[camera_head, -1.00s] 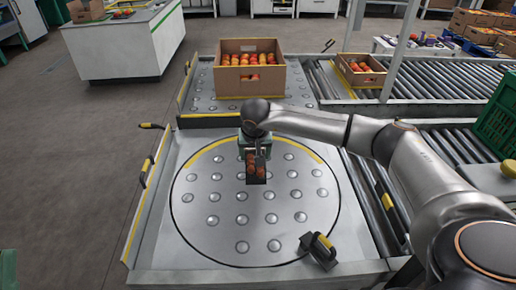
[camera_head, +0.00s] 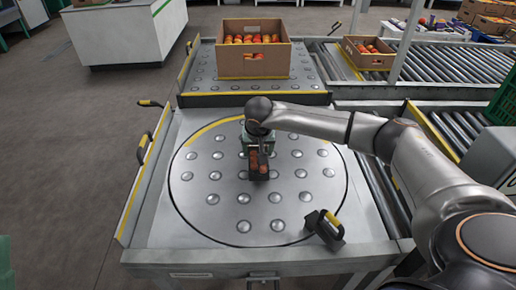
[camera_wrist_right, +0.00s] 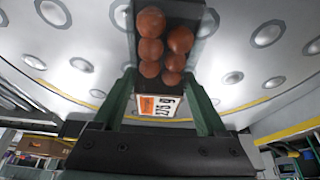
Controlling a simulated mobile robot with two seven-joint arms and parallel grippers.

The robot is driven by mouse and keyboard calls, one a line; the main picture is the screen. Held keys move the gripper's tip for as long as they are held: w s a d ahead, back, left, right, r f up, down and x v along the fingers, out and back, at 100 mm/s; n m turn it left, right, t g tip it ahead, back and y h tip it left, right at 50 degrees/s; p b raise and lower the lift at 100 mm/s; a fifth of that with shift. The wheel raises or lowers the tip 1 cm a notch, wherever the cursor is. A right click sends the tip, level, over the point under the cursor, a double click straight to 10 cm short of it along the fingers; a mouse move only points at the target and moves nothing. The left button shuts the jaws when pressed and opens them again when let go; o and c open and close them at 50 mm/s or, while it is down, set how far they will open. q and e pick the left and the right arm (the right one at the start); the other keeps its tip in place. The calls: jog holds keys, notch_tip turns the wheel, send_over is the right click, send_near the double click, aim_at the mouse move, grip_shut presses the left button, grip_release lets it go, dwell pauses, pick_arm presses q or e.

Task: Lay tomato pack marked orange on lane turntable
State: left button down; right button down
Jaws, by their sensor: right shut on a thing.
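My right gripper (camera_head: 257,148) is over the lane turntable (camera_head: 232,222), a round steel plate studded with ball rollers. It is shut on a small dark tray of red tomatoes (camera_head: 259,166). In the right wrist view the tomato pack (camera_wrist_right: 165,45) extends out between the green fingers (camera_wrist_right: 158,98), with several tomatoes in two rows. Its label (camera_wrist_right: 158,105) has an orange patch and reads 275 g. The pack is over the middle of the turntable; I cannot tell whether it touches the plate. My left gripper is out of view.
A cardboard box of tomatoes (camera_head: 226,60) stands on the ball table behind. A smaller open crate (camera_head: 377,62) sits on the roller conveyor to the right. A black and yellow handle (camera_head: 326,228) is at the turntable's front right. The rest of the plate is clear.

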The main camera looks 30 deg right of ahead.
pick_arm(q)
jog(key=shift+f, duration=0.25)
pick_arm(e)
jog(key=shift+f, duration=0.3)
dwell(0.4)
grip_release()
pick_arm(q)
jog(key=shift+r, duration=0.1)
pick_arm(e)
jog(key=p+v, duration=0.3)
jog(key=v, duration=0.9)
jog(key=shift+p, duration=0.4)
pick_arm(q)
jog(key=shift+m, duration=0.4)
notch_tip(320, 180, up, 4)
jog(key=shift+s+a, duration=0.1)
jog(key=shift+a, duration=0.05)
pick_arm(e)
jog(key=shift+s+r, duration=0.1)
jog(key=shift+r, duration=0.15)
